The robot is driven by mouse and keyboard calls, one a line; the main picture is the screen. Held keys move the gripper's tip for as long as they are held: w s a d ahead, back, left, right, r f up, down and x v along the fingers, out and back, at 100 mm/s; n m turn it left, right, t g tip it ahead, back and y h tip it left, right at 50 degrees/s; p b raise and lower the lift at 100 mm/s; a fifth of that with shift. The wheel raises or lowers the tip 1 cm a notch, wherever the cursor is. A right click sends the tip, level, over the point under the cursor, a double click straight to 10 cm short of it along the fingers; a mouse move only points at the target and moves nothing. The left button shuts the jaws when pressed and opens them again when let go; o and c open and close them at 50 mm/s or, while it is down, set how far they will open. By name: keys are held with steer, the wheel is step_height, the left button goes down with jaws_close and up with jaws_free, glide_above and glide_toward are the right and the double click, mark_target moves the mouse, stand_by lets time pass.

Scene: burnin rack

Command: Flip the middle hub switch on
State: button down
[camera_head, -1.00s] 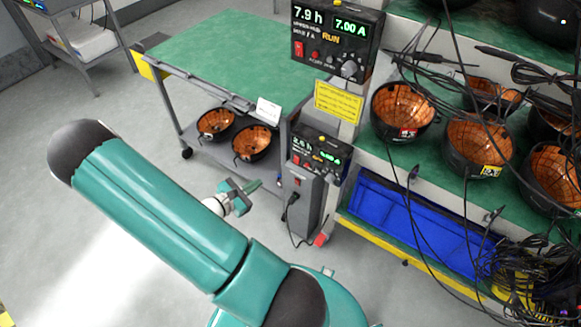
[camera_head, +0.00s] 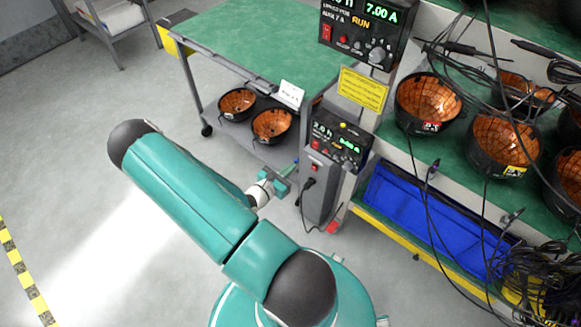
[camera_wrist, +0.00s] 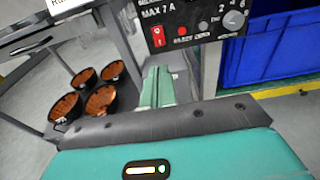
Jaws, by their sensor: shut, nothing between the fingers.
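A grey upright box (camera_head: 322,195) stands at the rack's end, with a small red switch (camera_head: 314,167) near its top and a black plug and cable below. Its on or off position is too small to read. A lower black power supply (camera_head: 340,140) with green digits sits just above it. In the wrist view a black panel marked MAX 7 A shows a red rocker switch (camera_wrist: 158,36), a red button and a knob. My gripper (camera_head: 288,172) is shut and empty, just left of the grey box. Its teal fingers (camera_wrist: 157,88) point toward the panel, below the rocker.
An upper power supply (camera_head: 367,28) reads 7.00 A and RUN. A yellow notice (camera_head: 362,90) hangs below it. Orange-lined black bowls (camera_head: 428,103) and loose black cables fill the right shelf, above a blue bin (camera_head: 405,205). A green-topped cart (camera_head: 250,45) stands behind; floor on the left is clear.

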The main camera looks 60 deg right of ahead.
mark_target(314, 147)
steer(key=d, duration=0.3)
steer(key=s+d+f, duration=0.1)
steer(key=d, duration=0.7)
steer(key=shift+s+f, duration=0.2)
steer(key=shift+s, duration=0.2)
steer(key=shift+d, duration=0.15)
steer(key=shift+w+a+f, duration=0.1)
steer(key=shift+w+a, duration=0.05)
steer(key=shift+a, duration=0.3)
steer(key=shift+w+a+f, duration=0.1)
steer(key=shift+a, duration=0.35)
steer(key=w+a+f, duration=0.1)
steer(key=a, duration=1.1)
steer(key=shift+w+f, duration=0.25)
steer(key=shift+w, duration=0.15)
